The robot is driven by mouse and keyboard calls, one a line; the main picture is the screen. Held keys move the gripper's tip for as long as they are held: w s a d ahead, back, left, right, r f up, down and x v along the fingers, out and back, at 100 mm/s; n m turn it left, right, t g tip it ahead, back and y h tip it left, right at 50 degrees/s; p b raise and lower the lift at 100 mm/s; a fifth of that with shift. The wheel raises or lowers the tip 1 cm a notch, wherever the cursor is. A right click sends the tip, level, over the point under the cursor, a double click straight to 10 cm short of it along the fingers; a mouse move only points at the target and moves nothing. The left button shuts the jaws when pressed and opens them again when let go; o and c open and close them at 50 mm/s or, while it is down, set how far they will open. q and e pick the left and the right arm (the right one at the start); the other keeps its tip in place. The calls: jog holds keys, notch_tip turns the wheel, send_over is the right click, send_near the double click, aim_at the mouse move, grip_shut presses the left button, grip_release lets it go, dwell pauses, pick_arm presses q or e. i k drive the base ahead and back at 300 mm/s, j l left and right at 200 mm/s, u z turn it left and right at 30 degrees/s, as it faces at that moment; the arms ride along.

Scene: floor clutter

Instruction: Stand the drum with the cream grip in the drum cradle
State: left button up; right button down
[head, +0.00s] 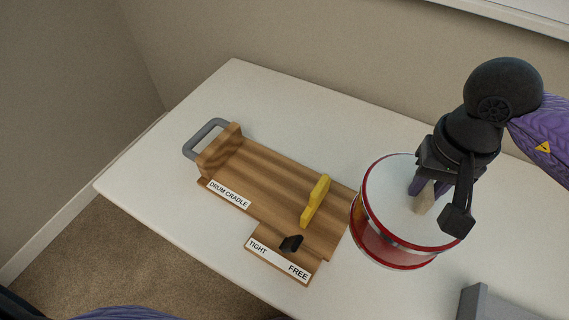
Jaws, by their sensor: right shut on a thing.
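The drum (385,245) is red with silvery bands and a white top. Its small cream grip (425,203) stands up from the top. My right gripper (424,190) is shut on the cream grip from above. The drum is slightly tilted in the picture, at the right of the wooden drum cradle (262,165); I cannot tell whether it touches the table. The cradle is labelled DRUM CRADLE and has an upright wooden end at its left, a yellow piece (316,201) and a black knob (291,243) near the TIGHT and FREE labels. My left gripper is not in view.
The cradle lies on a white table (165,178) with walls behind it. A grey handle (203,136) sticks out at the cradle's far left end. A grey object (485,303) stands at the bottom right. The table's back and left are clear.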

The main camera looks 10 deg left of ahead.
aim_at(256, 177)
jog(key=i+j, duration=0.1)
jog(key=j, duration=0.25)
jog(key=i+j, duration=0.1)
jog(key=j, duration=0.25)
jog(key=i+j, duration=0.1)
jog(key=j, duration=0.25)
jog(key=i+j, duration=0.1)
jog(key=j, duration=0.25)
